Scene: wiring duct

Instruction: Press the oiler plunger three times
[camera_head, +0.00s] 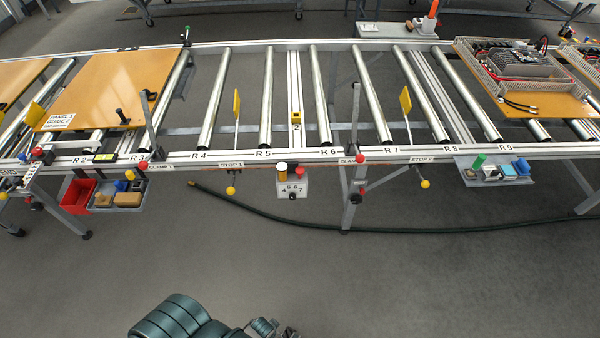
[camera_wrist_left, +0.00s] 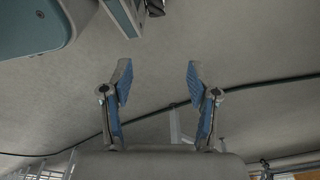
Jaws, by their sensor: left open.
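My left gripper (camera_head: 264,327) is at the bottom edge of the head view, well below and apart from the box. In the left wrist view the gripper (camera_wrist_left: 156,85) is open, with blue finger pads apart and nothing between them. My right gripper is not in view.
Yellow-ended stop levers (camera_head: 231,190) and red clamp knobs (camera_head: 360,158) stick out along the front rail. Parts trays hang at left (camera_head: 118,196) and right (camera_head: 495,170). A dark hose (camera_head: 400,230) runs along the floor.

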